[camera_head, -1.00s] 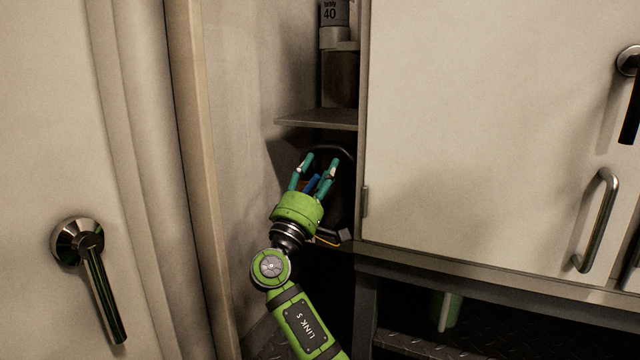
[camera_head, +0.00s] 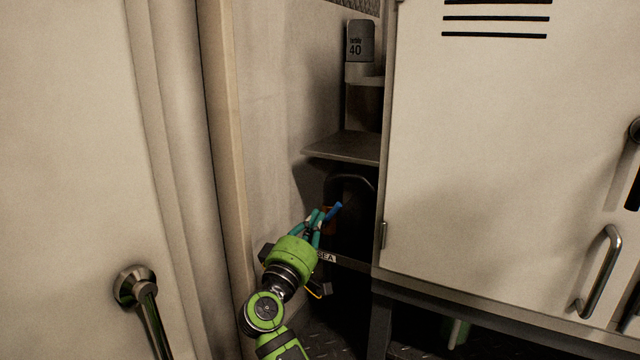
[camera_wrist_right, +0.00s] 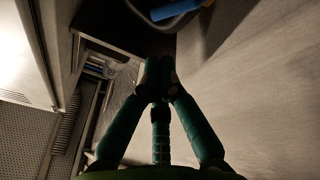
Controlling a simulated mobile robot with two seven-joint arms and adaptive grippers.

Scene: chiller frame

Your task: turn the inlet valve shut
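A short blue bar (camera_head: 334,211), which looks like the inlet valve's handle, shows in the dark recess under a shelf, just past my fingertips. It also shows at the top of the right wrist view (camera_wrist_right: 176,9). My right gripper (camera_head: 315,219) has its teal fingers drawn together. In the right wrist view its tips (camera_wrist_right: 158,80) meet with nothing visible between them, and the blue bar appears apart from them. In the head view the fingertips overlap the bar's near end, so contact there is unclear. The valve body is hidden in shadow. My left gripper is out of view.
A grey shelf (camera_head: 345,147) juts out above the recess. A white cabinet door (camera_head: 500,170) bounds it on the right, and a pale wall (camera_head: 272,120) on the left.

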